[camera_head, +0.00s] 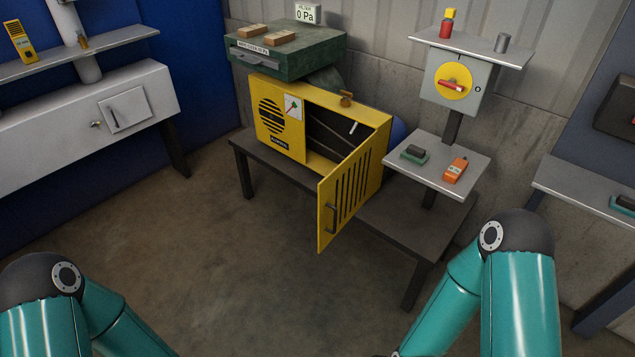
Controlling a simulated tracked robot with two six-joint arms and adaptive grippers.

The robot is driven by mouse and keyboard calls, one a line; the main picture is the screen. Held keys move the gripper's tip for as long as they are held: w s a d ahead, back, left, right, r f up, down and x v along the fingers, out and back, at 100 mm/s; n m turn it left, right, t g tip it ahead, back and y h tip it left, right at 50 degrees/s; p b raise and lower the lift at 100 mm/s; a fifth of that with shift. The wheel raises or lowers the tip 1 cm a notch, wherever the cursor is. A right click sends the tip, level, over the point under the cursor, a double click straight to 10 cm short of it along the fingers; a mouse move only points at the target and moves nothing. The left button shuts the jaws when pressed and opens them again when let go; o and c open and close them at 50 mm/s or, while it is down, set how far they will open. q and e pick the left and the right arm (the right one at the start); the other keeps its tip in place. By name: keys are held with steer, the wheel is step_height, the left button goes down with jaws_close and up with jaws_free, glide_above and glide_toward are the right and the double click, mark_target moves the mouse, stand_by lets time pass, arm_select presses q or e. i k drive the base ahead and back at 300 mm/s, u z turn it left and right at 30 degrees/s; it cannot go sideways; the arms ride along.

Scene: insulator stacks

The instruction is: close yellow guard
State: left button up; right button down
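The yellow guard (347,192) is a slatted door with a dark handle (331,218) near its free edge. It is hinged at the right of a yellow housing (281,137) and stands wide open, swung out toward me. The housing's dark opening shows belts or bars inside and a small white-tipped lever. The housing stands on a dark low table. My two teal arms come in at the bottom left and bottom right, well apart from the guard. Both grippers are out of the picture.
A green box (290,55) with wooden blocks stands behind the housing. Right of the guard are a small shelf (463,178) with an orange device (455,170) and a grey switch box with a red handle (453,84). A grey cabinet (75,115) is at left. Open floor lies in front.

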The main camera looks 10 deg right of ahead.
mark_target(343, 192)
steer(key=z, duration=0.05)
steer(key=i, duration=1.05)
steer(key=z, duration=0.55)
